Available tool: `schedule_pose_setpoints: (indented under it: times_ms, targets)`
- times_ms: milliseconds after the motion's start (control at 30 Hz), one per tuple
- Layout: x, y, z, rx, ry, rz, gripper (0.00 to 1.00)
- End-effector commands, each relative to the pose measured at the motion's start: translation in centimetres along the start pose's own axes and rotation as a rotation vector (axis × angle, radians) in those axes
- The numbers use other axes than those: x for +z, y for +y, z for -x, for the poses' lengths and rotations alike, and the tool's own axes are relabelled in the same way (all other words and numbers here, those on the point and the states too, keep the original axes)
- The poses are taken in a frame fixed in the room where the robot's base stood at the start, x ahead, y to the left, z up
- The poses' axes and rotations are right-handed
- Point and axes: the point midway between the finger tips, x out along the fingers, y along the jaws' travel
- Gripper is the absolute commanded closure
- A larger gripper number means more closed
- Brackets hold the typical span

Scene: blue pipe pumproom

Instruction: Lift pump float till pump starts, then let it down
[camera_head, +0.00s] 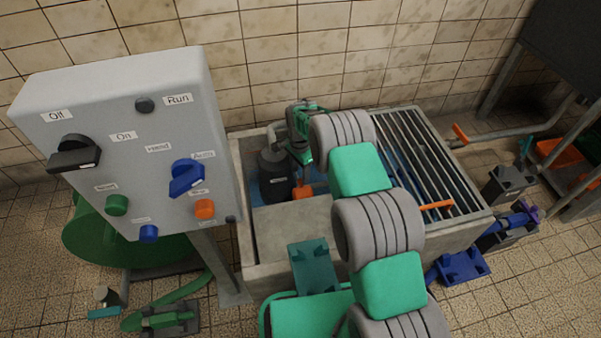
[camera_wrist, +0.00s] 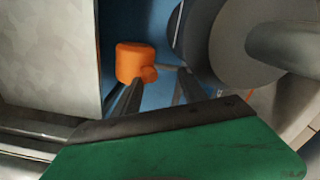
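The orange pump float (camera_head: 303,192) is low in the open part of the sump, beside the dark cylindrical pump (camera_head: 274,180). My gripper (camera_head: 300,178) reaches down just above the float; its fingers are small and partly hidden there. In the wrist view, the float (camera_wrist: 131,62) is just beyond the left finger, against blue. The two dark fingers of my gripper (camera_wrist: 160,88) stand apart with nothing clearly between them. I cannot tell whether a finger touches the float. The Run lamp (camera_head: 145,105) on the control box looks dark.
The grey control box (camera_head: 130,140) with a black switch (camera_head: 74,154) and blue knob (camera_head: 186,178) stands left of the sump. The sump wall (camera_wrist: 50,60) is close on the left in the wrist view. A metal grating (camera_head: 420,150) covers the sump's right part.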

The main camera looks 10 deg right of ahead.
Motion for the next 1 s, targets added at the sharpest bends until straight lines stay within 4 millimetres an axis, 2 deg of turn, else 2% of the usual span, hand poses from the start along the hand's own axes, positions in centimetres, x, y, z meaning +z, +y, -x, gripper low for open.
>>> schedule_pose_setpoints:
  times_ms: [33,833,1000]
  targets:
    - [-0.3,-1.1,0.9,-0.026,0.009,0.003,0.55]
    - [-1.0,-4.7,6.7,-0.03,0.01,0.017,0.55]
    - [-1.6,-4.9,7.4,-0.019,0.007,0.008,0.55]
